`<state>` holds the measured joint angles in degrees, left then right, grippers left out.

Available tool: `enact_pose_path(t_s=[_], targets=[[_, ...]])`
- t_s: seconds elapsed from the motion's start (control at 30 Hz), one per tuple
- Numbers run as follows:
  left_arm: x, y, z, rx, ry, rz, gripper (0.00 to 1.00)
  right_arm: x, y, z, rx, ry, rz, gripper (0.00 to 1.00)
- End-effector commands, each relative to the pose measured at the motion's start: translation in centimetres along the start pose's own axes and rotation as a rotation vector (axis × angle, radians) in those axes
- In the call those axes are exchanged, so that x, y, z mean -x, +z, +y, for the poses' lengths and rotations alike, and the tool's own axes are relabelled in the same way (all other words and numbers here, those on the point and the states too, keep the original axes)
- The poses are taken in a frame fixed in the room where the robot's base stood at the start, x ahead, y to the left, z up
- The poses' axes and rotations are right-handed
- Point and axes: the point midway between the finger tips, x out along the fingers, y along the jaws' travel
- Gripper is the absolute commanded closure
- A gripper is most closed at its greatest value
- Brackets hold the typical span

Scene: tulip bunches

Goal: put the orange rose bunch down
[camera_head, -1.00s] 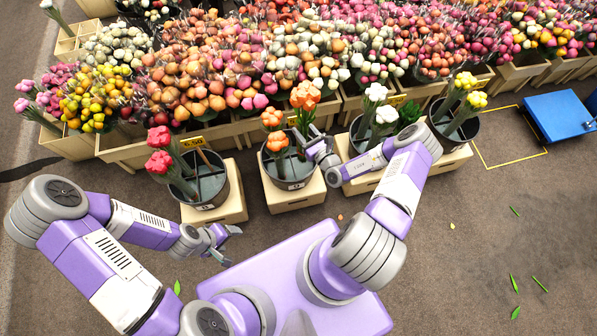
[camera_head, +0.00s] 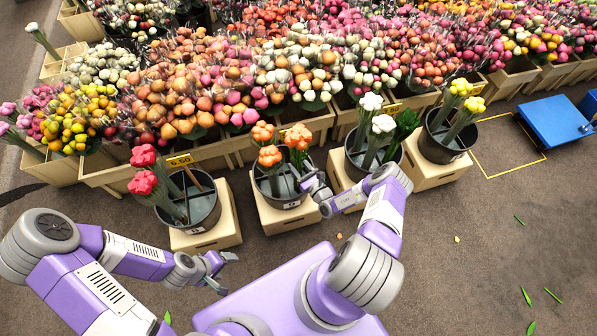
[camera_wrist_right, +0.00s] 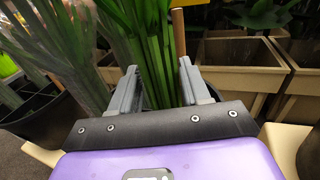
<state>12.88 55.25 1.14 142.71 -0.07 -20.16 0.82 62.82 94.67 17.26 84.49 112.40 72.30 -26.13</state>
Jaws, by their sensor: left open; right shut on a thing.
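The orange rose bunch (camera_head: 298,137) stands nearly upright at the right side of the middle black bucket (camera_head: 283,190), its stems reaching down inside. My right gripper (camera_head: 312,183) is shut on its stems at the bucket's right rim. In the right wrist view the green stems (camera_wrist_right: 155,62) are between the two grey fingers; their lower ends are hidden. Other orange flowers (camera_head: 269,156) stand at the left in the same bucket. My left gripper (camera_head: 227,272) is open and empty, low in front of the left bucket.
The left black bucket (camera_head: 190,208) holds red flowers; the right ones hold white flowers (camera_head: 383,125) with green leaves and yellow flowers (camera_head: 460,88). Crates of mixed flowers fill the back. A blue platform (camera_head: 556,119) is at the right.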

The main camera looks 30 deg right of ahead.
Motion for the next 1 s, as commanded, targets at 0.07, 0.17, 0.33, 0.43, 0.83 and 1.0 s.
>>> enact_pose_path(t_s=[0.07, 0.17, 0.33, 0.43, 0.83, 1.0], targets=[[-1.1, -0.1, -0.4, 0.000, 0.000, 0.000, 0.28, 0.0, -1.8, 0.1, 0.000, 0.001, -0.001, 0.97], [-1.7, -0.1, -0.7, 0.000, 0.000, 0.000, 0.28, 0.0, -3.2, 0.1, 0.000, 0.001, -0.001, 0.97], [-1.6, -0.1, -0.6, 0.000, 0.000, 0.000, 0.28, 0.0, -3.2, 0.1, -0.001, 0.001, -0.002, 0.97], [-1.6, -0.1, -0.6, 0.000, 0.000, 0.000, 0.28, 0.0, -3.1, 0.1, -0.001, 0.001, -0.001, 0.97], [-1.6, -0.1, -0.6, 0.000, 0.000, 0.000, 0.28, 0.0, -3.5, 0.1, -0.001, 0.001, 0.001, 0.28], [-1.6, -0.1, -0.6, 0.000, 0.000, 0.000, 0.28, 0.0, -3.5, 0.1, -0.001, 0.001, 0.001, 0.28]])
